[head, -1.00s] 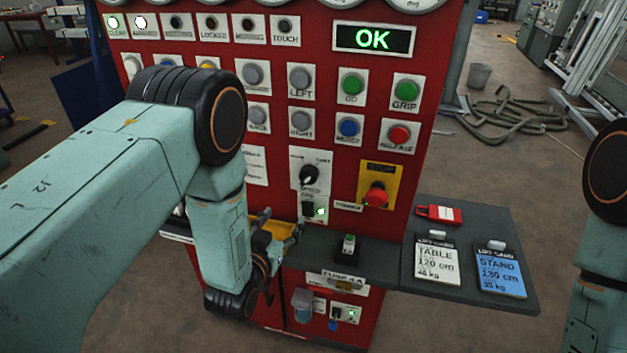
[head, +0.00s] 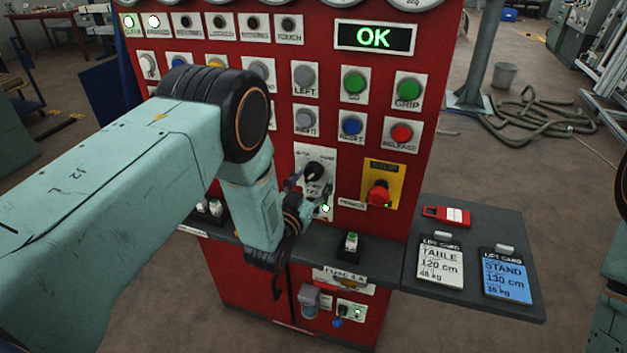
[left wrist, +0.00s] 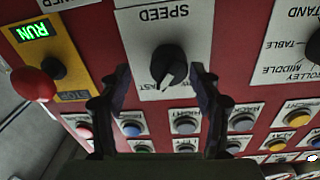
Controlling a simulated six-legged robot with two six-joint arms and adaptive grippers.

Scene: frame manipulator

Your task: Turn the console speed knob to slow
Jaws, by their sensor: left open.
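The black speed knob (head: 314,172) sits on a white plate on the front of the red console (head: 345,125). In the left wrist view the knob (left wrist: 169,64) appears upside down below the word SPEED, and its white pointer mark is towards the bottom of the picture. My left gripper (head: 303,187) is open right in front of the plate. In the left wrist view its two fingers (left wrist: 162,77) stand on either side of the knob, with a gap visible on both sides. My right gripper is out of view.
A red stop button (head: 379,194) on a yellow plate is right of the knob. Push buttons fill the panel above, under a display reading OK (head: 374,37). A dark shelf (head: 463,290) holds a white card (head: 440,262) and a blue card (head: 506,275).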

